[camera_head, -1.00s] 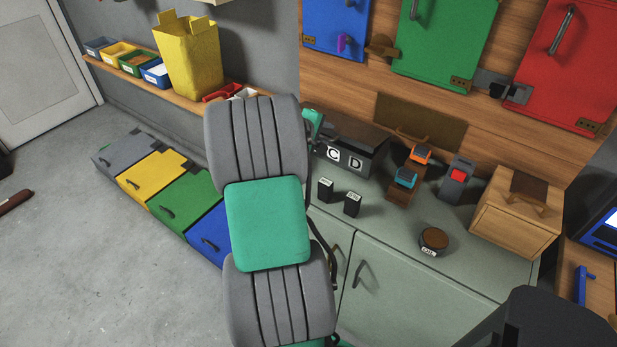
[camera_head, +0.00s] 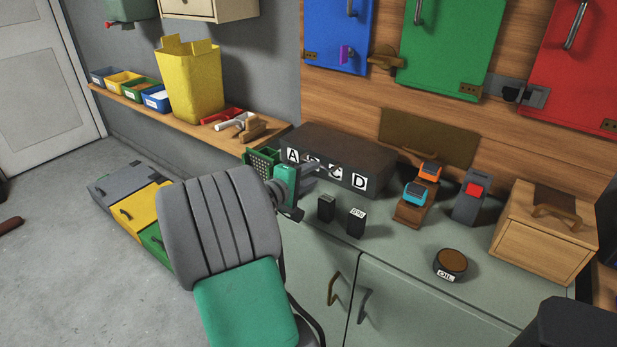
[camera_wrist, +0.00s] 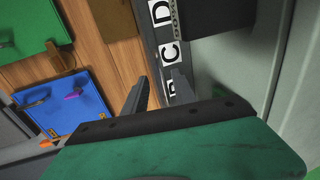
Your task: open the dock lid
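The dock (camera_head: 345,180) is a long dark box at the back of the grey-green counter, with white letter labels on its front. Its dark brown lid (camera_head: 340,148) lies flat and closed on top. In the wrist view the dock's labelled front (camera_wrist: 165,45) runs down the upper middle. My gripper (camera_head: 312,174) is just in front of the dock's left half and partly covers the labels. Its fingers (camera_wrist: 158,95) look parted with nothing between them. I cannot tell whether a finger touches the dock.
Two small black blocks (camera_head: 326,207) stand close in front of the dock. An orange and blue item on a brown stand (camera_head: 415,205), a grey block with a red button (camera_head: 470,200), an oil tin (camera_head: 450,264) and a wooden box (camera_head: 545,235) stand to the right.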

